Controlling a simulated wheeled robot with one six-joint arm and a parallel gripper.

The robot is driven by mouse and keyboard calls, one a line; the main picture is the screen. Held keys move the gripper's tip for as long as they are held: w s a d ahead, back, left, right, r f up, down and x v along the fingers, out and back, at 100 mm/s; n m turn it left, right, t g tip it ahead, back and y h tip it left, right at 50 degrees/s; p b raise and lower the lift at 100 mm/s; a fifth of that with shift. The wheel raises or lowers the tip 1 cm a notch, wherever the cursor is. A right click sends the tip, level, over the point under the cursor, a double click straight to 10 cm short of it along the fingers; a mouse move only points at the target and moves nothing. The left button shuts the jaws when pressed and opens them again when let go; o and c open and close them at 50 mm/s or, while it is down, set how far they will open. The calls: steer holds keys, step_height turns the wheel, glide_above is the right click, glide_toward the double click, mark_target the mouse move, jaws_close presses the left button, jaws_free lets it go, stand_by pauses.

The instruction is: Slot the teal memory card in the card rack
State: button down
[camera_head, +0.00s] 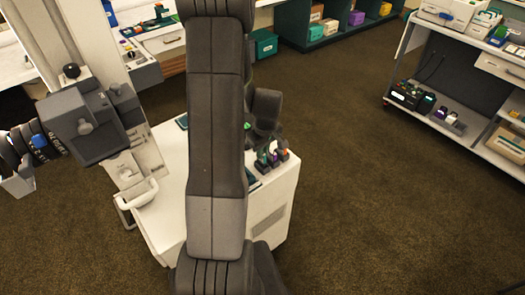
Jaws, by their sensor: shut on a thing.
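My gripper (264,143) is at the right edge of the white cabinet top, partly hidden behind my dark arm. It points down at a small group of coloured pieces. A green-teal piece (262,160) is at its fingertips and looks like the teal memory card, shut between the jaws, though it is too small to be sure. Purple and orange pieces (282,155) stand close beside it, perhaps in the card rack. I cannot make out the rack's slots, or whether the card is inside one or above it.
The white cabinet (270,213) stands on brown carpet, its top mostly hidden by my arm. A dark flat item (182,121) lies at its back. A white shelf cart (384,98) is at the right; green shelving (300,38) is at the back. Open carpet lies between.

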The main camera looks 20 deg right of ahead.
steer(key=shift+f, duration=0.15)
stand_by(0.3)
steer(key=shift+f+b, duration=0.6)
steer(key=shift+b, duration=0.2)
steer(key=shift+f, duration=0.1)
steer(key=shift+f+b, duration=0.5)
steer(key=shift+b, duration=0.15)
steer(key=c, duration=1.4)
jaws_free()
steer(key=shift+o, duration=0.2)
